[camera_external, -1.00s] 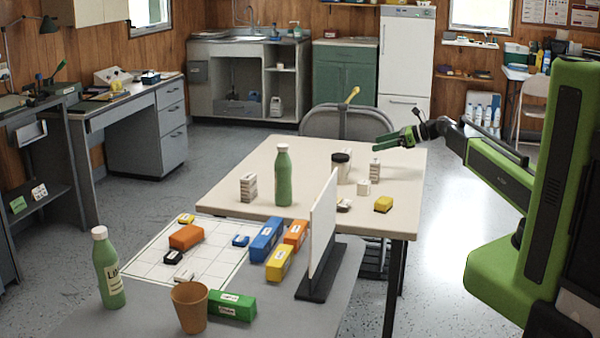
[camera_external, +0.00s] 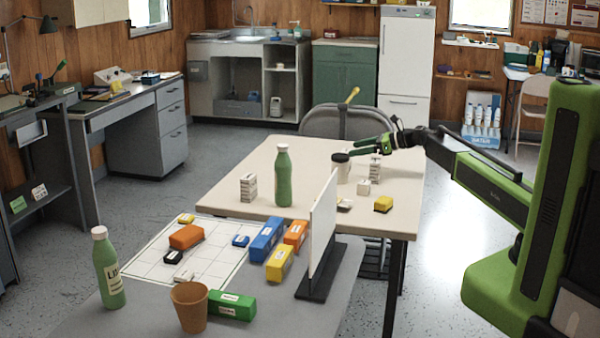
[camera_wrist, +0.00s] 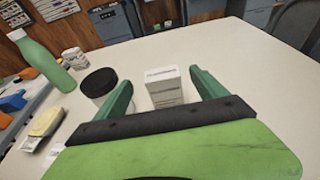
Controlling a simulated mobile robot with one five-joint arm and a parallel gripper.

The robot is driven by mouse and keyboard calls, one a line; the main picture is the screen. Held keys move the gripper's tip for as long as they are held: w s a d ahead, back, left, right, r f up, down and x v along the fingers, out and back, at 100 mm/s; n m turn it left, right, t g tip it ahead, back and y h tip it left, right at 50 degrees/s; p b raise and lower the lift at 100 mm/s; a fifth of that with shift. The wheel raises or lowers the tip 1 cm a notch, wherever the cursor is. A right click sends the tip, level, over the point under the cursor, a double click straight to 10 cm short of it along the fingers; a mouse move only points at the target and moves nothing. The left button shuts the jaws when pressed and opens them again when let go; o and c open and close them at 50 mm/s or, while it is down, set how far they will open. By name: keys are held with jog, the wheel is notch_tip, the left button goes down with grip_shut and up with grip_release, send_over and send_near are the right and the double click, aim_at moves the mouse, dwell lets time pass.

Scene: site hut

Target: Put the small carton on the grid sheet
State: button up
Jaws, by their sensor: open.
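A small white carton with printed bands (camera_external: 375,172) stands upright on the beige table (camera_external: 315,205). In the wrist view the carton (camera_wrist: 165,87) shows between my fingers, with a gap on both sides. My gripper (camera_external: 372,147) is open and empty, just above and beside the carton in the external view; it also shows in the wrist view (camera_wrist: 163,90). The white grid sheet (camera_external: 142,268) lies on the grey surface at the front left. Several small blocks lie on it. A similar carton (camera_external: 248,188) stands at the table's left.
A dark-lidded jar (camera_external: 341,168) stands left of the carton, close to my left finger in the wrist view. A white cube (camera_external: 364,187), a yellow block (camera_external: 383,204) and a green bottle (camera_external: 283,176) are nearby.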

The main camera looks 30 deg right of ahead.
aim_at(346, 150)
jog(key=x, duration=0.1)
jog(key=b+x, duration=0.1)
jog(key=x, duration=0.1)
jog(key=b+x, duration=0.1)
jog(key=x, duration=0.1)
jog(key=shift+w+f, duration=0.1)
jog(key=shift+f, duration=0.2)
jog(key=shift+d+r, duration=0.1)
jog(key=c, duration=1.6)
notch_tip(346, 150, up, 5)
jog(key=p, duration=0.4)
jog(key=shift+p, duration=0.4)
jog(key=s+d+r+p, duration=0.2)
jog(key=d, duration=0.1)
jog(key=s+d+r+p, duration=0.2)
jog(key=d, duration=0.1)
jog(key=s+d+r+p, duration=0.2)
jog(key=d, duration=0.2)
jog(key=shift+r+p, duration=0.15)
jog(key=shift+p, duration=0.2)
